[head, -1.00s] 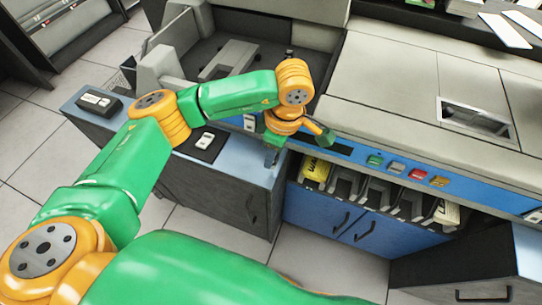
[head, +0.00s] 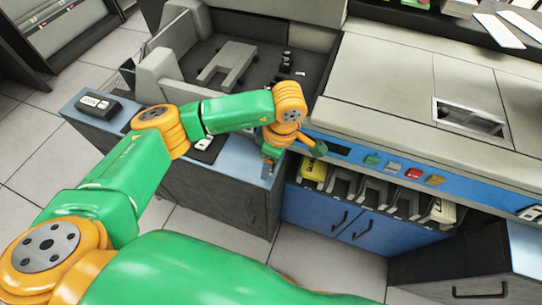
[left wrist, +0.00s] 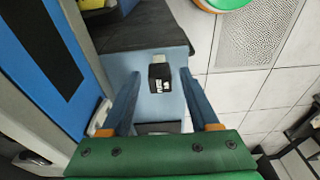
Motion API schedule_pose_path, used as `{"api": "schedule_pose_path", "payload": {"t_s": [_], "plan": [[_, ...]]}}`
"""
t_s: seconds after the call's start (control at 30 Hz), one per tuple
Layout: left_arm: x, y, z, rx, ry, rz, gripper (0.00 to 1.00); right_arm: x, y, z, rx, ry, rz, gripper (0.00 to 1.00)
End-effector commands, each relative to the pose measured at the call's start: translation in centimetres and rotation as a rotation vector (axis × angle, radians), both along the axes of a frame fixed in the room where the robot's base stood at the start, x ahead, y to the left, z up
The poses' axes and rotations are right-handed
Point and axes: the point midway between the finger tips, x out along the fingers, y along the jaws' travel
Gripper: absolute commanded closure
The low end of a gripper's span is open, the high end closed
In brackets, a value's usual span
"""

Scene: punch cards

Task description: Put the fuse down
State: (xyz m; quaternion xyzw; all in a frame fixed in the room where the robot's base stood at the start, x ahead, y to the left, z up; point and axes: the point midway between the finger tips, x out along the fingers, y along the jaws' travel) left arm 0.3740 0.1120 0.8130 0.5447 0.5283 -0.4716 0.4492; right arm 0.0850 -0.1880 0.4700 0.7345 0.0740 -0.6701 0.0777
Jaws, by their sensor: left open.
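The fuse appears to be the small black block with white markings and a pale end (left wrist: 160,78) in the left wrist view. It is over the light blue counter top (left wrist: 118,72), between my fingertips, with a gap on each side. I cannot tell whether it rests on the surface. My left gripper (left wrist: 160,72) is open, its two blue fingers apart. In the head view my left gripper (head: 268,165) is low at the right end of the blue-topped cabinet, and no fuse can be made out there. My right gripper is not in view.
A black device (head: 97,103) lies at the cabinet's left end. A black pad with a white item (head: 203,143) lies behind my forearm. The grey machine with a blue front (head: 365,225) and colored buttons stands to the right.

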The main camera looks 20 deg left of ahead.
Motion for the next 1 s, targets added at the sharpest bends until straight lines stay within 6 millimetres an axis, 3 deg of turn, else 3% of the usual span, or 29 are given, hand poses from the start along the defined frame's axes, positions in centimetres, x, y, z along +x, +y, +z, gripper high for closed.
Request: {"api": "schedule_pose_path", "payload": {"t_s": [0.13, 0.4, 0.5, 0.63, 1.0], "plan": [[0.1, -0.4, 2.2, -0.002, -0.005, -0.003, 0.39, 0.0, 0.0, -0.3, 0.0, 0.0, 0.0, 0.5], [0.1, -1.4, 9.4, 0.0, -0.006, -0.001, 0.39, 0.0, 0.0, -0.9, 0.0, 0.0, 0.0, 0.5], [0.1, -1.7, 11.2, 0.001, -0.004, -0.001, 0.39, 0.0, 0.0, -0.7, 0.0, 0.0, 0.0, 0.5], [0.0, -1.8, 12.1, 0.0, -0.001, 0.0, 0.39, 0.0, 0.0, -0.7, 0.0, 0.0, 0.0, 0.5], [0.0, -1.8, 12.1, -0.001, 0.001, 0.0, 0.39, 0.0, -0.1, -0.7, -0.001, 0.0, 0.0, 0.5]]}}
